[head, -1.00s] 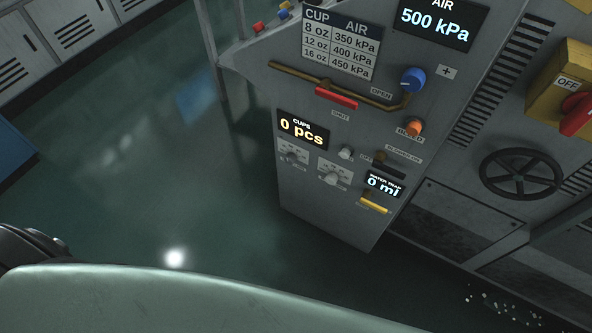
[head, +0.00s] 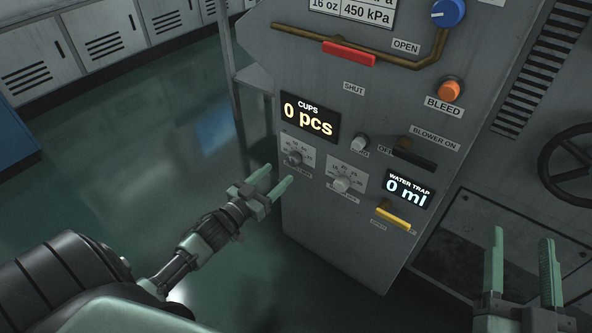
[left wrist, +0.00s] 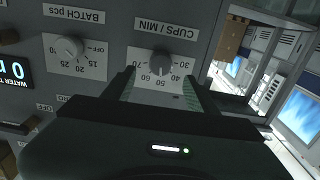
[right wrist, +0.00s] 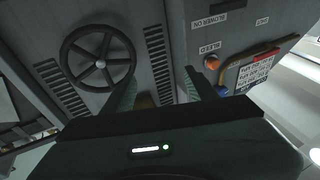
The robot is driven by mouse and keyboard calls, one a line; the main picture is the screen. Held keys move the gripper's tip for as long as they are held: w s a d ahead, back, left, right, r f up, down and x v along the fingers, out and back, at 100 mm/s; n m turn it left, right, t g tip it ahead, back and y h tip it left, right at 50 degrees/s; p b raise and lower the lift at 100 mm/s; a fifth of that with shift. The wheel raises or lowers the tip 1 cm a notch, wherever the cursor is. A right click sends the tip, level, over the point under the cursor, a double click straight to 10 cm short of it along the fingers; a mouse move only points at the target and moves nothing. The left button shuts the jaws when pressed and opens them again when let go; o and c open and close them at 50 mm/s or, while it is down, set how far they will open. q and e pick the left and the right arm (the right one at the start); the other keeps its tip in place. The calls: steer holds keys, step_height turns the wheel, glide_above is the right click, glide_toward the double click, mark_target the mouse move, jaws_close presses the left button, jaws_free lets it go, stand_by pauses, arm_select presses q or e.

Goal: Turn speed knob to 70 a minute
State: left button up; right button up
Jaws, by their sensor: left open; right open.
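The speed knob (head: 294,158) is a dark grey dial on a white scale plate, left on the panel's lower part in the head view. In the left wrist view the knob (left wrist: 160,62) sits under the label CUPS / MIN, seen upside down, with a scale around it. My left gripper (head: 276,180) is open, just left of and below the knob. Its fingers (left wrist: 160,88) point at the knob and stand apart from it. My right gripper (head: 522,245) is open and empty at the lower right, away from the knob. The knob's exact setting is too small to tell.
Beside the speed knob is the batch knob (head: 342,184). The CUPS display (head: 309,118) reads 0 pcs, and the WATER TRAP display (head: 408,188) reads 0 ml. A yellow lever (head: 393,219) and a handwheel (head: 572,165) are further right. Floor left of the panel is clear.

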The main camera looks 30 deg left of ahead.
mark_target(291, 162)
arm_select(q)
steer(key=w+b, duration=0.2)
steer(key=w, duration=0.4)
steer(key=shift+w+d+f, duration=0.1)
steer(key=shift+w+d, duration=0.05)
steer(key=shift+w, duration=0.4)
jaws_close()
arm_select(e)
steer(key=s+r+t+y, duration=0.2)
steer(key=s+r+t, duration=0.3)
steer(key=r, duration=0.3)
steer(key=shift+r+t, duration=0.35)
steer(key=shift+t, duration=0.05)
steer(key=shift+w, duration=0.1)
